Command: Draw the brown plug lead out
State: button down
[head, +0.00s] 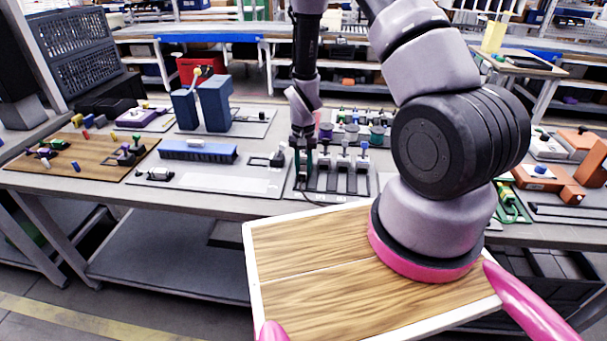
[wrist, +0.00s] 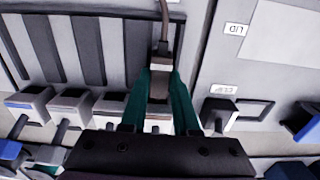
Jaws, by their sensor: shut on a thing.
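My gripper (wrist: 161,75) has teal fingers, shut on the brown lead's plug (wrist: 158,87) in the wrist view. The brown lead (wrist: 164,22) runs from the plug away toward the top edge. The plug sits between the fingertips, in line with a row of grey socket blocks (wrist: 77,98). The fingers and the gripper's body hide its lower end, so I cannot tell how far it sits in its socket. In the head view my gripper (head: 303,165) is down at the left end of the socket board (head: 333,191); the plug is too small to make out there.
Dark strips (wrist: 68,45) on the board lie left of the lead.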

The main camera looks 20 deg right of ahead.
jog(key=shift+s+a, duration=0.1)
jog(key=shift+s, duration=0.1)
jog(key=shift+s+a, duration=0.3)
jog(key=shift+s, duration=0.4)
jog(key=shift+s+a, duration=0.1)
jog(key=shift+s, duration=0.25)
dwell(0.3)
jog(key=c, duration=0.6)
grip_release()
jog(key=shift+c, duration=0.2)
jog(key=shift+r, duration=0.1)
jog(key=shift+r, duration=3.45)
